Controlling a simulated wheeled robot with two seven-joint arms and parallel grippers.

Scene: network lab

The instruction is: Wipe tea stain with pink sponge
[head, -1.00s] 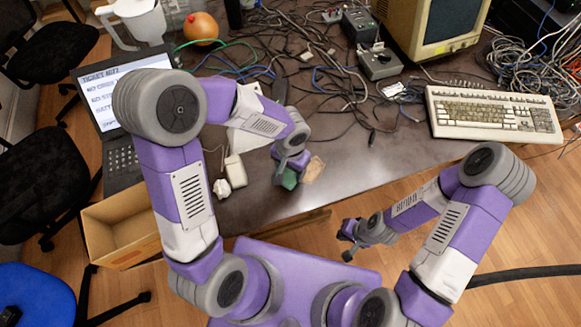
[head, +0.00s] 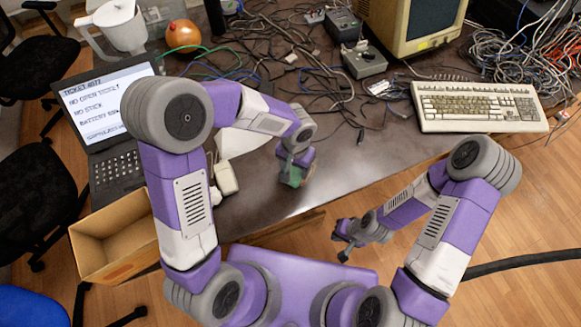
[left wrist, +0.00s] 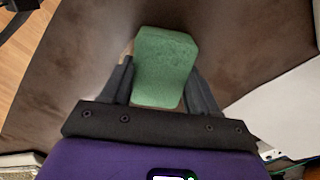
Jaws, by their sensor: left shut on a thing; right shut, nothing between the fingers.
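My left gripper (head: 291,171) is shut on a green sponge (left wrist: 166,62), down at the dark desk (head: 330,180) near its front edge. The sponge sits between the two fingers in the left wrist view, with its far end sticking out past them. I see no pink sponge. No tan stain shows on the bare desk around the sponge; what lies under the sponge is hidden. My right gripper (head: 342,243) is shut and empty, low in front of the desk edge, away from the desk top.
A laptop (head: 108,120) and a white jug (head: 117,27) stand at the left. A pale box (head: 225,178) lies left of the sponge. A keyboard (head: 478,106) lies at the right, and tangled cables cover the back. An open cardboard box (head: 112,238) is below the desk's left front.

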